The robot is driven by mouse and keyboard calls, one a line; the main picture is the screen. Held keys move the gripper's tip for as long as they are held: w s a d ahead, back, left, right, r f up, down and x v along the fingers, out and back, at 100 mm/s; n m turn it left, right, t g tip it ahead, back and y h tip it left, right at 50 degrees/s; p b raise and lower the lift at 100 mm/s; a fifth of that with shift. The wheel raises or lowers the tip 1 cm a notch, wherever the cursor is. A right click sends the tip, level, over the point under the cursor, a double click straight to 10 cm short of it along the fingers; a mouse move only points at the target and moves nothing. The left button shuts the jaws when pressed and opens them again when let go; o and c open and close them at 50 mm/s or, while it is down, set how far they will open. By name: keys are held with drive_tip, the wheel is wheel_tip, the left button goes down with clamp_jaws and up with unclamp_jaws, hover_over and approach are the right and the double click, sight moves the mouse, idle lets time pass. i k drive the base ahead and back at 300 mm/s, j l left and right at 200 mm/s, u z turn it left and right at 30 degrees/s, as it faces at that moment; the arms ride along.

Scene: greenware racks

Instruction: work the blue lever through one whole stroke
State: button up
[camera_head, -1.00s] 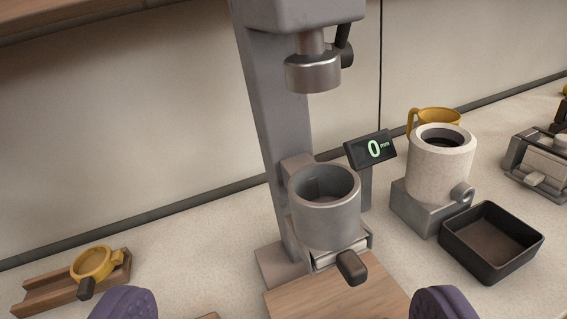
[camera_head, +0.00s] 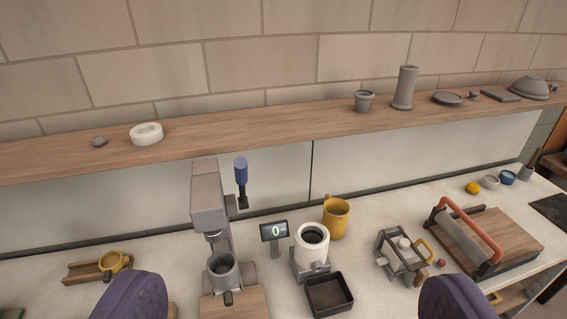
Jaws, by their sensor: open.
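The blue lever (camera_head: 241,172) has a blue grip on a dark stem and stands upright at the right side of the grey press (camera_head: 208,197). Below the press head is a grey cup (camera_head: 223,270). A small display (camera_head: 274,231) beside the press reads 0. My gripper (camera_head: 292,305) shows as two purple fingers at the bottom edge, wide apart with nothing between them that it holds. It is in front of the press and apart from the lever.
A white cylinder (camera_head: 301,244), a black tray (camera_head: 330,294) and a yellow mug (camera_head: 336,217) stand right of the press. A wooden shelf (camera_head: 250,130) runs behind and above it. A roller board (camera_head: 500,240) is at the far right.

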sight(240, 164)
drive_tip(key=i+j, duration=0.15)
drive_tip(key=i, duration=0.25)
drive_tip(key=i+j, duration=0.15)
drive_tip(key=i, duration=0.25)
drive_tip(key=i+j, duration=0.2)
drive_tip(key=i, duration=0.2)
drive_tip(key=k+j+z, duration=0.45)
drive_tip(key=j, duration=0.25)
drive_tip(key=k+j, duration=0.1)
drive_tip(key=j, duration=0.25)
